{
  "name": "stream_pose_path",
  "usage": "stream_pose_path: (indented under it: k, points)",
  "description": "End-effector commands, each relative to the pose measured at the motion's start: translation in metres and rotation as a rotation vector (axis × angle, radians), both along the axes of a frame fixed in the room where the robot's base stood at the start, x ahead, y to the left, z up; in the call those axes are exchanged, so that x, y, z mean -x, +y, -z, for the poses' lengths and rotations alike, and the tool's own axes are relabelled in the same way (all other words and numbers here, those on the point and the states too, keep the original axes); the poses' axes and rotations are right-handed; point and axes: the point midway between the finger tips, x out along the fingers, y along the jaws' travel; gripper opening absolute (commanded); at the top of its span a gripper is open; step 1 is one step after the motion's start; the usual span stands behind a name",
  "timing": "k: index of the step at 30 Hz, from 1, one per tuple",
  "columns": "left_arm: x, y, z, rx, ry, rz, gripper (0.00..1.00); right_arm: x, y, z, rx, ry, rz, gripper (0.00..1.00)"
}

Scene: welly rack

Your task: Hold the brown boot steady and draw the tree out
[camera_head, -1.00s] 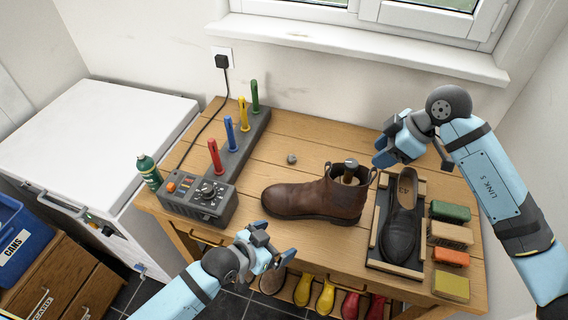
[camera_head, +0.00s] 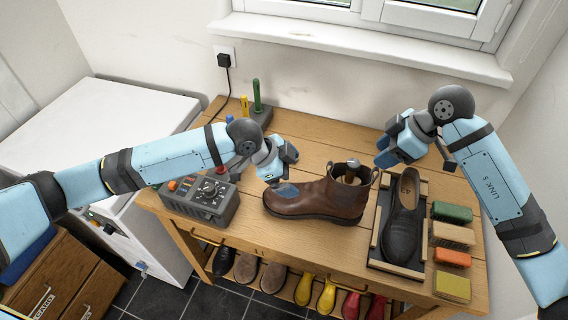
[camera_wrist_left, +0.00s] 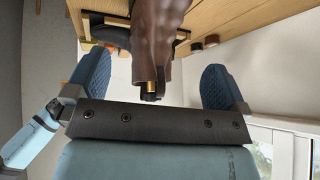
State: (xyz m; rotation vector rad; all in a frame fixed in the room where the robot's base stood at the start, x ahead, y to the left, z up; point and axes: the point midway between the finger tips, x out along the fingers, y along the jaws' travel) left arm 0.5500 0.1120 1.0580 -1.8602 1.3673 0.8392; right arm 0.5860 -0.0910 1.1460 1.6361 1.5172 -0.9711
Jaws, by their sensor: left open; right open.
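The brown boot (camera_head: 318,203) stands upright on the wooden bench, toe to the left. The tree (camera_head: 351,170) sticks up out of its opening, with a dark, rounded top. My left gripper (camera_head: 288,172) is open at the toe end; one finger overlaps the toe in the head view, and I cannot tell if it touches. In the left wrist view the boot (camera_wrist_left: 155,40) shows between the spread fingers, with the tree's brass-coloured post (camera_wrist_left: 152,86) in its opening. My right gripper (camera_head: 386,143) is open and empty, above and right of the tree.
A black shoe (camera_head: 402,225) lies in a tray (camera_head: 372,240) right of the boot, beside several brushes and blocks (camera_head: 451,232). The window sill (camera_head: 370,45) is behind. Wellies stand under the bench.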

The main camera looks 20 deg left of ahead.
Motion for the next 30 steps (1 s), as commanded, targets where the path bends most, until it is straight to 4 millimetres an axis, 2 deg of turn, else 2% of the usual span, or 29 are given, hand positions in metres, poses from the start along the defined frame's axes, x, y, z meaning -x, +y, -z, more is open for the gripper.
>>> stream_pose_path:
  k: [5, 11, 24, 30]
  points:
    - [-0.007, 0.014, -0.009, -0.052, 0.012, 0.024, 1.0, 0.0, 0.0, 0.0, 0.0, 0.0, 0.0, 0.43]
    - [-0.011, 0.01, 0.001, -0.06, 0.017, 0.029, 1.0, 0.0, 0.0, 0.0, 0.0, 0.0, 0.0, 0.43]
    - [-0.029, -0.031, 0.071, -0.06, 0.018, 0.028, 1.0, 0.0, 0.0, 0.0, 0.0, 0.0, 0.0, 0.43]
    - [-0.035, -0.045, 0.095, -0.06, 0.018, 0.028, 1.0, 0.0, 0.0, 0.0, 0.0, 0.0, 0.0, 0.43]
